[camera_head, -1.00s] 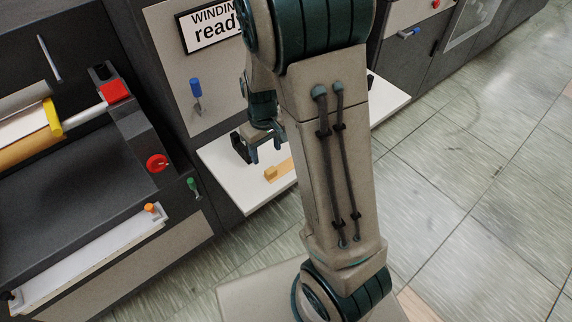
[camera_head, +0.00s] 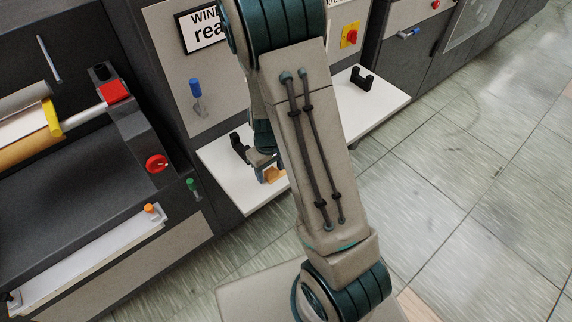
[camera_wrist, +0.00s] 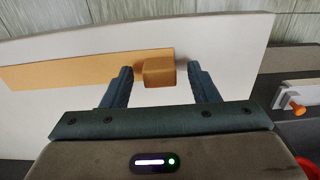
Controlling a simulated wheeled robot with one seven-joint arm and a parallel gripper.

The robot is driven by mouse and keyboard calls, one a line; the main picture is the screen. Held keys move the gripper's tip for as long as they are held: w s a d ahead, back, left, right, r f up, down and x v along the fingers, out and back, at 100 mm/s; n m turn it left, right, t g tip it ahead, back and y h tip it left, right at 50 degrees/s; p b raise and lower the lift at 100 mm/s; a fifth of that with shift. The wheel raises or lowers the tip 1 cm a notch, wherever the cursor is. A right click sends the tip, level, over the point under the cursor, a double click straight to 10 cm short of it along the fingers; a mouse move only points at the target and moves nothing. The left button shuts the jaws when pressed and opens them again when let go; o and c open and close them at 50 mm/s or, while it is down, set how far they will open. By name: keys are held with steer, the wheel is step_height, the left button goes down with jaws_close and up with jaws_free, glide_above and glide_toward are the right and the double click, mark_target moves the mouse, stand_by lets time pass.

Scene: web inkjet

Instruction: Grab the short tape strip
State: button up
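A tan strip (camera_wrist: 85,70), which looks like the tape strip, lies flat on a white shelf (camera_wrist: 230,45). At its right end in the wrist view is a raised brown block (camera_wrist: 158,73). My gripper (camera_wrist: 160,70) is open, with one finger on each side of the block and a visible gap on both sides. In the head view, my gripper (camera_head: 264,163) is low over the shelf (camera_head: 222,164) beside the orange-tan block (camera_head: 274,175). My arm hides the rest of the strip there.
A black bracket (camera_head: 238,146) stands on the shelf close to my gripper, and another (camera_head: 362,79) stands at the shelf's far right end. A blue-handled lever (camera_head: 196,90) is on the panel above. A machine with a red knob (camera_head: 157,163) is at left. Floor is clear at right.

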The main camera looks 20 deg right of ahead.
steer(key=c, duration=0.9)
steer(key=shift+r, duration=0.1)
